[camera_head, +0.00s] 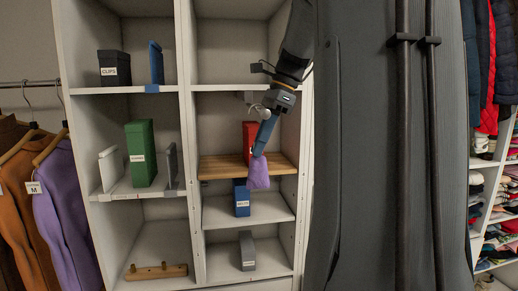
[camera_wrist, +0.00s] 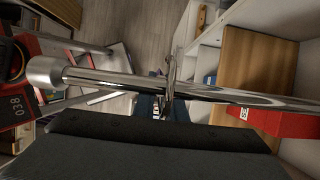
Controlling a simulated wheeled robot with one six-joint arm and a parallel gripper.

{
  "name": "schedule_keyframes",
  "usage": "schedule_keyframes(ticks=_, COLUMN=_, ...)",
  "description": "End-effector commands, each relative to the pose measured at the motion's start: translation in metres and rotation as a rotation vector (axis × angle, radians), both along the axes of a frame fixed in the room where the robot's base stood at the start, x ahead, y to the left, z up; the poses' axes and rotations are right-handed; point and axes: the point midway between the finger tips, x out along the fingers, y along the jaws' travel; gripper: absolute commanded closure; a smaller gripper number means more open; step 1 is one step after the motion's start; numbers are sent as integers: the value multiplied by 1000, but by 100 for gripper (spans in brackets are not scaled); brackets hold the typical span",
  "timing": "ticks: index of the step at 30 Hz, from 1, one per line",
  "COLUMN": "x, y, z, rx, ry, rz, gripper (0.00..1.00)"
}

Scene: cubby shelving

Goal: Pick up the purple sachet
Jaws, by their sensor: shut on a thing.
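The purple sachet (camera_head: 258,174) hangs from the tip of my gripper (camera_head: 259,151) in the head view. My gripper points down and is shut on the sachet's top. The sachet is in front of the wooden shelf board (camera_head: 220,168), overlapping its front edge in the picture. I cannot tell whether it touches the board. In the wrist view a metal rod and a dark grey body fill much of the picture, and I cannot make out the sachet there.
A red box (camera_head: 249,138) stands on the board just behind my gripper; it also shows in the wrist view (camera_wrist: 275,122). A blue box (camera_head: 241,198) stands in the cubby below, a grey one (camera_head: 247,250) lower still. A green box (camera_head: 141,153) is in the left column.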

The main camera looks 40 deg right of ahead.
Motion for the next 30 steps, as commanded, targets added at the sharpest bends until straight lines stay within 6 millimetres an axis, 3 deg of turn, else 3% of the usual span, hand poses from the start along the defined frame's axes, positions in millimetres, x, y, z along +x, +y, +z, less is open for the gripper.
schedule_keyframes(ticks=10, x=1, y=-1, z=34, rx=-3, ry=-3, rz=-1, gripper=100)
schedule_keyframes(ticks=24, x=-52, y=-110, z=31, rx=1, ry=0, rz=-6, gripper=100)
schedule_keyframes(ticks=30, x=-69, y=-144, z=32, rx=0, ry=-1, rz=-4, gripper=100)
